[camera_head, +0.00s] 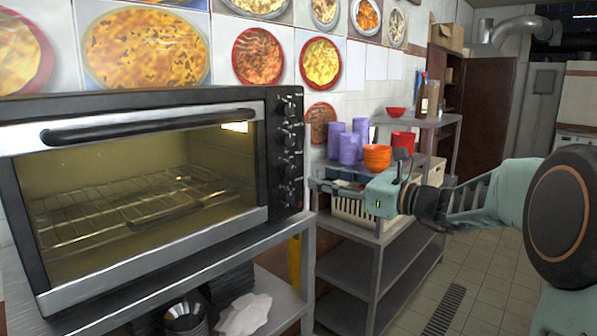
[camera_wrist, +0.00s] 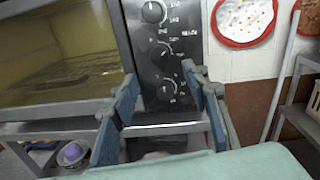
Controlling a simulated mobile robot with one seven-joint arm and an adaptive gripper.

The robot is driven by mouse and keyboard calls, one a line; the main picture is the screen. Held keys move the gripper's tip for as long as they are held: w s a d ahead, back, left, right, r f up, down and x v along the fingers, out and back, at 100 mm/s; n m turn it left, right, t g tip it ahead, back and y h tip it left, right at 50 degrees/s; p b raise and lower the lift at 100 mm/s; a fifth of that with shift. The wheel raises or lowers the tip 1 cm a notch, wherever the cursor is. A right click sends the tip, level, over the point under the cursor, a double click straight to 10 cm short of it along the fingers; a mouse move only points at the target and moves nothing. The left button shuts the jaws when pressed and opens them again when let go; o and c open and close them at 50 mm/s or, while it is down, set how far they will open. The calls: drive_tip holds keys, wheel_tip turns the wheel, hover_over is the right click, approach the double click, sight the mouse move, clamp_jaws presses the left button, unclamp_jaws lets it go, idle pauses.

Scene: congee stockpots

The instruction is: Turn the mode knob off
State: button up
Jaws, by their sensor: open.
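The toaster oven (camera_head: 150,190) stands on a metal shelf at the left, its door shut and its inside lit. Its dark right-hand panel carries a column of several knobs, and I cannot read which one is the mode knob. In the wrist view an upper knob (camera_wrist: 154,12), a middle knob (camera_wrist: 160,52) and a lower knob (camera_wrist: 167,90) show on the panel. My gripper (camera_head: 345,193) is open and empty, to the right of the panel in the head view. In the wrist view its fingers (camera_wrist: 160,76) frame the lower knob, seemingly without touching it.
The oven's shelf (camera_head: 262,252) has bowls and a white cloth (camera_head: 245,314) below. Behind my gripper a metal rack (camera_head: 372,240) holds purple cups (camera_head: 348,148), orange bowls (camera_head: 377,157) and a cream basket (camera_head: 350,212). The tiled floor at the right is open.

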sight(291, 170)
drive_tip(key=p+x, duration=0.1)
drive_tip(key=x, duration=0.8)
drive_tip(key=shift+w+a+f, duration=0.1)
drive_tip(key=shift+a, duration=0.15)
clamp_jaws()
